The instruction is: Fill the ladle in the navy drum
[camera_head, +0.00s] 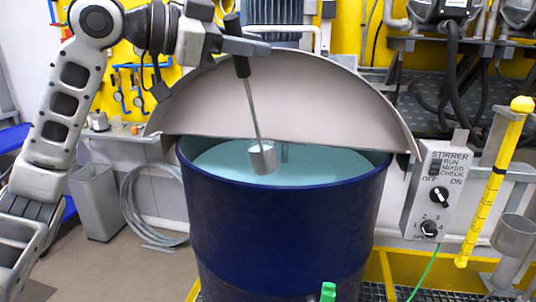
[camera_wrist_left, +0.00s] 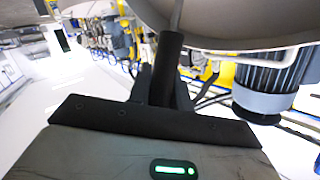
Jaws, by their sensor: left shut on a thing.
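The navy drum (camera_head: 275,235) stands in the middle of the head view, with pale blue-green liquid (camera_head: 225,162) inside. A grey half-round lid (camera_head: 285,100) stands tilted up over its back half. My left gripper (camera_head: 245,47) is shut on the black handle of the ladle (camera_head: 262,158), above the drum. The ladle's shaft slants down to a small metal cup, which hangs in the drum's opening; whether it touches the liquid, or holds any, I cannot tell. The black handle (camera_wrist_left: 171,65) also shows in the left wrist view. My right gripper is not in view.
A stirrer control box (camera_head: 436,190) with two knobs stands right of the drum. A yellow ringed pole (camera_head: 492,185) and a metal cup-shaped holder (camera_head: 514,236) are further right. A grey bin (camera_head: 97,203) and coiled hose (camera_head: 145,210) are at the left. A green object (camera_head: 328,291) is in front.

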